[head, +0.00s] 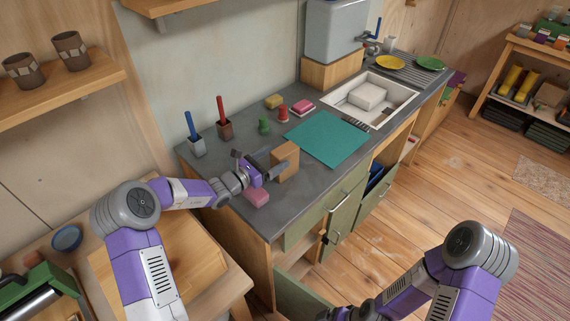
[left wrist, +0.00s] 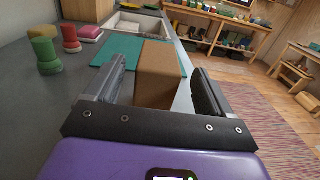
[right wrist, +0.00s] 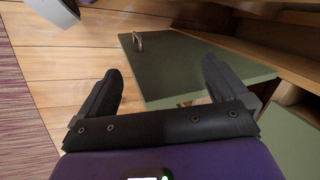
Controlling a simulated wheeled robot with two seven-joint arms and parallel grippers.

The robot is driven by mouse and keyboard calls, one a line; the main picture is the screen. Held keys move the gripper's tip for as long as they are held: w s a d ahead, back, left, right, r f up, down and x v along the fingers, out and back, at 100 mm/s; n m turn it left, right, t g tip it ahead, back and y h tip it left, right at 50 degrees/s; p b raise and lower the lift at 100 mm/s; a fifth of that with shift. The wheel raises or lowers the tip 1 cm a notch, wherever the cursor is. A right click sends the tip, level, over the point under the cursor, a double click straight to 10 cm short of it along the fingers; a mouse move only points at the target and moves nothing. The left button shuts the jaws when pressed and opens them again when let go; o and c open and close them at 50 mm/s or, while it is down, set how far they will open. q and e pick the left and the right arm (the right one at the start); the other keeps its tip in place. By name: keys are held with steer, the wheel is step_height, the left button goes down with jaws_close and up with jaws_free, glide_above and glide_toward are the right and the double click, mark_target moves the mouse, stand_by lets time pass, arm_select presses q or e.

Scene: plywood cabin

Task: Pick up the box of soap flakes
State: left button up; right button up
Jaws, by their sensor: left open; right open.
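A plain brown box (head: 287,160), seemingly the soap flakes box, stands upright on the grey counter near its front edge; no label shows. My left gripper (head: 262,162) is open just left of it. In the left wrist view the box (left wrist: 158,80) stands between the two spread fingers (left wrist: 160,85), with gaps on both sides. I cannot tell how far it reaches in between them. My right gripper (right wrist: 163,75) is open and empty, low in front of the cabinet; in the head view it is partly cut off at the bottom edge.
A pink block (head: 257,197) lies on the counter beside the left gripper. A teal mat (head: 328,138) lies beyond the box. Green (head: 264,127) and red (head: 283,114) spool-like items and two brush holders (head: 197,147) stand further back. An open green cabinet door (right wrist: 195,62) is ahead of the right gripper.

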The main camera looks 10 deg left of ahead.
mark_target(295, 144)
arm_select(q)
steer(key=b+x, duration=0.1)
steer(key=x, duration=0.4)
steer(key=shift+w+d, duration=0.1)
steer(key=shift+w, duration=0.1)
steer(key=shift+c, duration=0.3)
steer(key=shift+r, duration=0.1)
jaws_close()
